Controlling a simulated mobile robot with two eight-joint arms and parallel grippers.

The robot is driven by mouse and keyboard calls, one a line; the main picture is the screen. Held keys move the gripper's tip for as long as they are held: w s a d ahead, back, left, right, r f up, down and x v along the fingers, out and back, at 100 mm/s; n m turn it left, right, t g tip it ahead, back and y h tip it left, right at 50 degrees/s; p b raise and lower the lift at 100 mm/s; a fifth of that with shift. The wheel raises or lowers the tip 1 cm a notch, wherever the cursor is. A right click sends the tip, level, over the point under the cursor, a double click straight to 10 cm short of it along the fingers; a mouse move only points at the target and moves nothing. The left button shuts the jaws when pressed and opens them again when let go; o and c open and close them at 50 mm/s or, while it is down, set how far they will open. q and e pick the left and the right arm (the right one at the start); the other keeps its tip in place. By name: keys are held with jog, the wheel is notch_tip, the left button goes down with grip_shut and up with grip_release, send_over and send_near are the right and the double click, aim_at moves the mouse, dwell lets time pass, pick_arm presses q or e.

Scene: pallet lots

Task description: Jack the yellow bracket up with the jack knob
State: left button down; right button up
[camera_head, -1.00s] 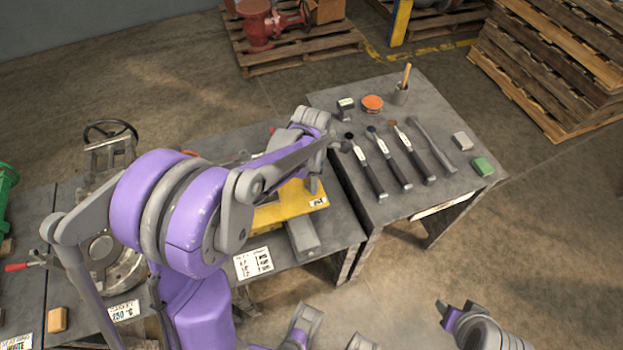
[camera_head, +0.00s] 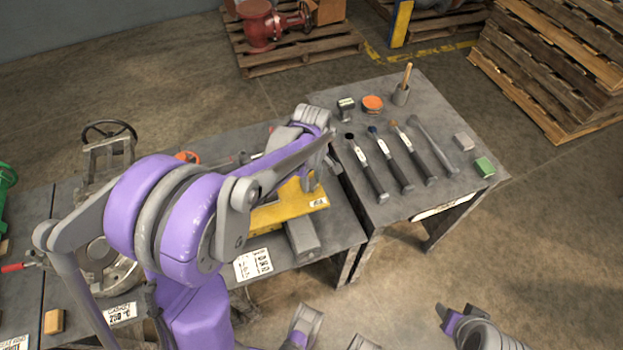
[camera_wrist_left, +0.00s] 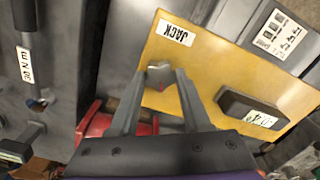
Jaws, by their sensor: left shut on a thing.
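The yellow bracket (camera_head: 285,210) lies on the grey bench, partly hidden by my left arm in the head view. In the left wrist view the yellow plate (camera_wrist_left: 205,70) carries a white JACK label (camera_wrist_left: 175,33). My left gripper (camera_wrist_left: 155,85) is shut on the knob, one finger on each side. In the head view my left gripper (camera_head: 312,182) is low over the bracket, and the knob is hidden. Part of my right arm (camera_head: 480,330) shows at the lower right; its jaws are unclear.
A dark block (camera_wrist_left: 250,108) sits on the plate. A grey bar (camera_head: 302,238) projects at the bench front. The side table (camera_head: 330,150) holds several tools, an orange tin (camera_head: 372,104) and a green block (camera_head: 484,167). Stacked pallets (camera_head: 560,70) stand on the floor behind.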

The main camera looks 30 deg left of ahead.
pick_arm(q)
jog(key=m, duration=0.5)
jog(key=shift+f+m, duration=0.1)
jog(key=shift+m, duration=0.2)
jog(key=m, duration=1)
jog(key=shift+m, duration=0.4)
jog(key=m, duration=0.6)
jog(key=shift+d, duration=0.1)
jog(key=m, duration=0.5)
jog(key=shift+m, duration=0.4)
jog(key=m, duration=1.1)
jog(key=shift+s, duration=0.1)
jog(key=m, duration=0.5)
jog(key=shift+m, duration=0.3)
